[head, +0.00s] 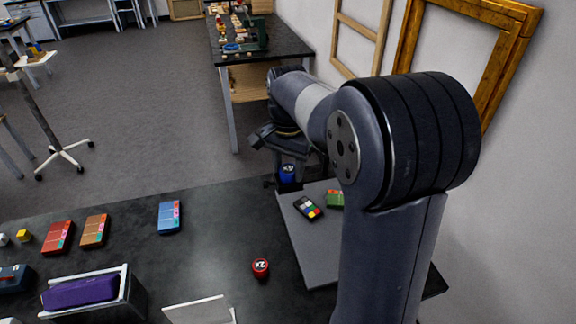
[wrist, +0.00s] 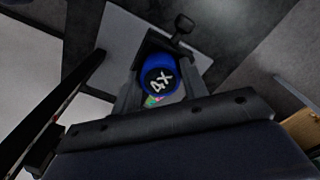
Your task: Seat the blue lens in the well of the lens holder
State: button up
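The blue lens (wrist: 157,72), marked 4X on its face, sits between the two fingers of my gripper (wrist: 160,95) in the wrist view. The fingers lie close on both sides of it. In the head view the blue lens (head: 287,172) shows small under my gripper (head: 286,178), near the table's far edge and apparently in the air. I cannot pick out the lens holder or its well in either view; my arm covers part of the table's right side.
A red 2X lens (head: 260,267) stands mid-table. Blue (head: 169,216), orange (head: 95,230) and red (head: 57,237) boxes and a purple block (head: 80,291) lie leftward. The middle is mostly clear.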

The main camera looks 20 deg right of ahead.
aim_at(288, 169)
jog(key=o, duration=0.4)
notch_tip(288, 169, up, 13)
jog(key=shift+r+b, duration=0.15)
jog(key=shift+b, duration=0.3)
dwell(0.3)
notch_tip(288, 169, down, 13)
jog(key=shift+f+p, duration=0.15)
jog(key=shift+p, duration=0.25)
jog(key=shift+r, duration=0.25)
dwell(0.3)
